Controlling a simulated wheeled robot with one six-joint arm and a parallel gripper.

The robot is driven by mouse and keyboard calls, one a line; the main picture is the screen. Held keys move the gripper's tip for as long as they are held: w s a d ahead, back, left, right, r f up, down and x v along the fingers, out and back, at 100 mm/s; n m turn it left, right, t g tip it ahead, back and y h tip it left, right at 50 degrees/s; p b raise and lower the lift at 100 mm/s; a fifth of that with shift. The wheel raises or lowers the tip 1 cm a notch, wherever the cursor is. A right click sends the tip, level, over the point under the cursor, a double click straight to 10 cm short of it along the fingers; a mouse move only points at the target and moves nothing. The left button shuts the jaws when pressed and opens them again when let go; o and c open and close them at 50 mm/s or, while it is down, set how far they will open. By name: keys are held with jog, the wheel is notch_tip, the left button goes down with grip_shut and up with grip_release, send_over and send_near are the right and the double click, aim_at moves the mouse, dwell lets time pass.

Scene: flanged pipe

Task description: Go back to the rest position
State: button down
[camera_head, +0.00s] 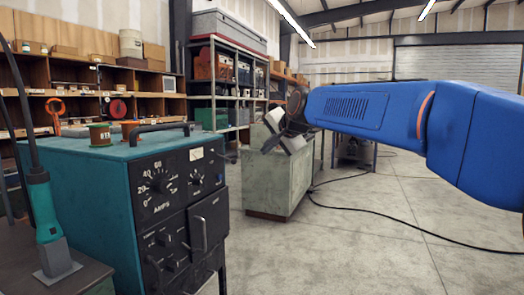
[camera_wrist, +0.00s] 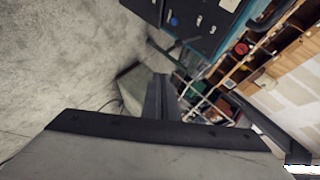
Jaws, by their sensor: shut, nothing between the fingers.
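My blue arm reaches in from the right in the head view. My gripper (camera_head: 268,146) is at its far end, in the air in front of a pale green cabinet (camera_head: 267,185). It is shut and holds nothing. In the wrist view the dark fingers of my gripper (camera_wrist: 160,98) show above its grey body, with nothing between them. I cannot make out a flanged pipe in either view.
A teal machine with dials (camera_head: 125,185) stands close at the left, with spools on top. A grinder-like tool (camera_head: 48,225) stands beside it. Wooden shelves (camera_head: 75,75) and a metal rack (camera_head: 228,90) line the back. A black cable crosses the open concrete floor (camera_head: 375,255).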

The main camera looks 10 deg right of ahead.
jog(key=shift+s, duration=0.2)
jog(key=s+d+f+n+g+h, duration=0.15)
jog(key=s+f+n, duration=0.25)
jog(key=s+f, duration=0.8)
jog(key=s+d+f+n+g, duration=0.3)
jog(key=s+f, duration=0.7)
jog(key=s, duration=0.5)
jog(key=s+d+f+n+g+h, duration=0.15)
jog(key=s+f+n, duration=0.25)
jog(key=s+f, duration=0.85)
jog(key=w+a+r+m+y, duration=0.2)
jog(key=w+a+r+y, duration=0.1)
jog(key=w+r, duration=0.55)
jog(key=w+a+r+m+y, duration=0.3)
jog(key=w+r, duration=0.5)
jog(key=w, duration=0.2)
jog(key=w+d+r+m+t+y, duration=0.1)
jog(key=w+r+m+t+y, duration=0.15)
jog(key=w+r, duration=0.7)
jog(key=w+d+r+m+t+y, duration=0.25)
jog(key=w+r, duration=0.45)
jog(key=w, duration=0.6)
jog(key=w+a+f+h, duration=0.1)
jog(key=w+a+f, duration=0.3)
jog(key=w+a, duration=0.5)
jog(key=shift+w+a+n, duration=0.3)
jog(key=shift+w+n, duration=0.1)
jog(key=shift+f, duration=0.1)
